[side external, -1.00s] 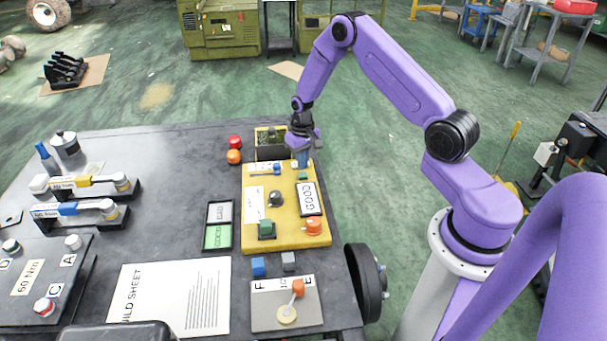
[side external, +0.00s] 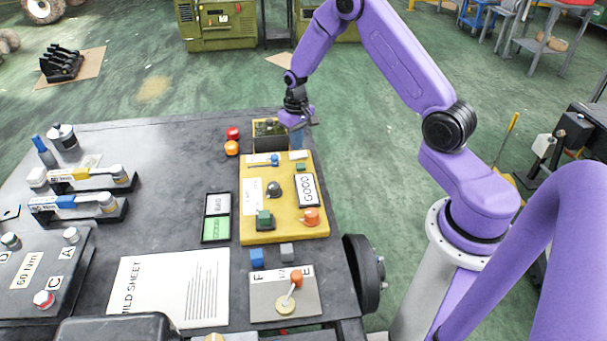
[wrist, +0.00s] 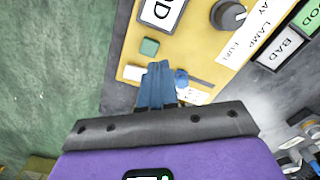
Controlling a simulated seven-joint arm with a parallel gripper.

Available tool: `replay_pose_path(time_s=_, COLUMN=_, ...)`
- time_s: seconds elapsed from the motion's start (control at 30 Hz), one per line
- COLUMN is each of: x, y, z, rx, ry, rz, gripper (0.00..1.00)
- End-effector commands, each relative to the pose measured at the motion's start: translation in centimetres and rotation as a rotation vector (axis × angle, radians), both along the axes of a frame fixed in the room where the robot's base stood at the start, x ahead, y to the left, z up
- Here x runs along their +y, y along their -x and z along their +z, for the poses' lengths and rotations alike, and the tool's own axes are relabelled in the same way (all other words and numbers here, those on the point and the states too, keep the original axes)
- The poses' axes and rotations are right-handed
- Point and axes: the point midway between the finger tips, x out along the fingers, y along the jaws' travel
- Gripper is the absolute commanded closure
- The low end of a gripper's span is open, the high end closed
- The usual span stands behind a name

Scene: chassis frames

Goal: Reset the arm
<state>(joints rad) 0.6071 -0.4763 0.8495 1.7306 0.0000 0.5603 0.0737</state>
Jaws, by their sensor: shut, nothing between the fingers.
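My purple arm reaches over the table from the right. My gripper (side external: 297,138) is shut and empty, its blue fingers pointing down above the far right part of the yellow panel (side external: 253,232). In the wrist view the shut blue fingers (wrist: 155,85) are over the panel's edge, beside a blue knob (wrist: 181,77) and near a green square button (wrist: 149,47). Whether the fingertips touch the panel cannot be told.
A dark open box (side external: 258,141) stands at the panel's far end, close to my gripper. Red (side external: 233,133) and orange (side external: 231,148) round pieces lie left of it. A build sheet (side external: 172,290) and a lever plate (side external: 262,305) lie nearer.

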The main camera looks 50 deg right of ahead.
Motion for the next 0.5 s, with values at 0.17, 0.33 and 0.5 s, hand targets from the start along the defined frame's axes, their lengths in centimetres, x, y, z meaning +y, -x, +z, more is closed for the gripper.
replay_pose_path(time_s=0.17, x=6.4, y=1.8, z=4.6, rx=-0.010, ry=0.000, rz=0.182, gripper=1.00)
replay_pose_path(time_s=0.33, x=12.2, y=5.6, z=8.8, rx=-0.015, ry=-0.001, rz=0.373, gripper=1.00)
replay_pose_path(time_s=0.5, x=16.6, y=10.9, z=12.4, rx=-0.018, ry=-0.003, rz=0.562, gripper=1.00)
